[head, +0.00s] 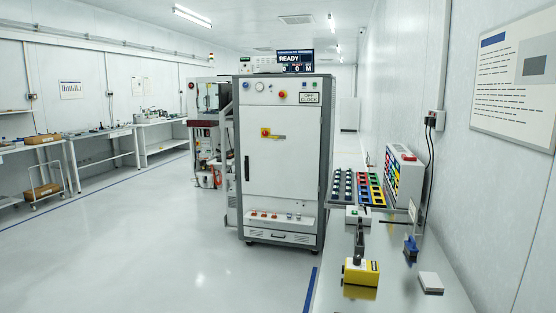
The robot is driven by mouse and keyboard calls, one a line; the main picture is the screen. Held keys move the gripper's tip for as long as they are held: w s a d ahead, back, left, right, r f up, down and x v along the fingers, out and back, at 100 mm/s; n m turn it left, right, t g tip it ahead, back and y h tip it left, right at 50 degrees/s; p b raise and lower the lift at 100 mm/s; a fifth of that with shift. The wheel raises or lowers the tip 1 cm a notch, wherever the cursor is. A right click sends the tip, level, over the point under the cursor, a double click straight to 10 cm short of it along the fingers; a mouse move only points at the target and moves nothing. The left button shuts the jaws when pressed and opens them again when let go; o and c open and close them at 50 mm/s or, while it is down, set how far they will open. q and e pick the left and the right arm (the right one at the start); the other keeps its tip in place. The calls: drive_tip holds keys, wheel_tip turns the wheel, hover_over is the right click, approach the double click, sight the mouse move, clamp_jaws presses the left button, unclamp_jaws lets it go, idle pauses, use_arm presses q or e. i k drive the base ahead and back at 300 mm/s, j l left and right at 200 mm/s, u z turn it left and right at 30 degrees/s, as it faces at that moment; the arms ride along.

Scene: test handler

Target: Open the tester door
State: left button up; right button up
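The tester cabinet (325,160) stands upright ahead of me, grey with a pale front. Its tester door (285,165) is a white panel that looks shut, flush with the front. A dark vertical handle (247,168) is on the door's left side. A screen (296,60) on top reads READY. Neither of my grippers shows in the head view.
A bench (395,290) along the right wall holds a yellow box (361,272), a small grey block (431,283) and colored bins (370,188). Another machine (205,125) stands behind the cabinet's left side. The floor (170,240) in front and left is clear.

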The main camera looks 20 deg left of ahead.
sight(287, 166)
drive_tip(key=j+u, duration=0.15)
drive_tip(key=u, duration=0.3)
drive_tip(key=i+j+u, duration=0.15)
drive_tip(key=i+j, duration=0.2)
drive_tip(key=j, duration=0.3)
drive_tip(key=i+j+u, duration=0.2)
drive_tip(key=i+j, duration=0.15)
drive_tip(key=j, duration=0.25)
drive_tip(key=i+j+u, duration=0.15)
drive_tip(key=i+j, duration=0.25)
drive_tip(key=i+z, duration=0.2)
drive_tip(key=i, duration=0.35)
drive_tip(key=i+j+z, duration=0.25)
drive_tip(key=i, duration=0.3)
drive_tip(key=i+j+z, duration=0.2)
drive_tip(key=i, duration=0.35)
drive_tip(key=i+l, duration=0.1)
drive_tip(key=i, duration=0.8)
drive_tip(key=i+u, duration=0.15)
drive_tip(key=i, duration=0.75)
